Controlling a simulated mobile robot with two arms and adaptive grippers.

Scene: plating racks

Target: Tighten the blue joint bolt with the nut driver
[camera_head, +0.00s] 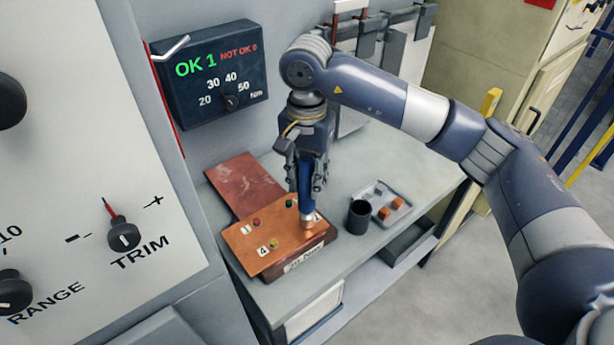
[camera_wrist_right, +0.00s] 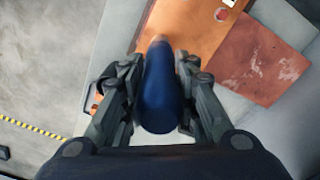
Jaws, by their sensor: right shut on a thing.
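My right gripper (camera_head: 307,180) is shut on the blue nut driver (camera_head: 306,200) and holds it upright over the right part of the copper joint plate (camera_head: 262,258). In the right wrist view, the gripper's fingers (camera_wrist_right: 160,90) sit on both sides of the blue handle (camera_wrist_right: 159,85). The driver's lower end meets or nearly meets the plate; I cannot tell which. Red (camera_head: 256,221), green (camera_head: 289,203) and yellow (camera_head: 273,244) bolt heads show on the plate. No blue bolt head shows; the driver hides the plate's right part. My left gripper is not in view.
A dark display (camera_head: 210,80) reads OK 1, NOT OK 0, above a Nm dial. A reddish plate (camera_head: 245,185) lies behind the block. A black cup (camera_head: 360,216) and a grey tray (camera_head: 395,190) with orange pieces stand right. Bench space behind the tray is clear.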

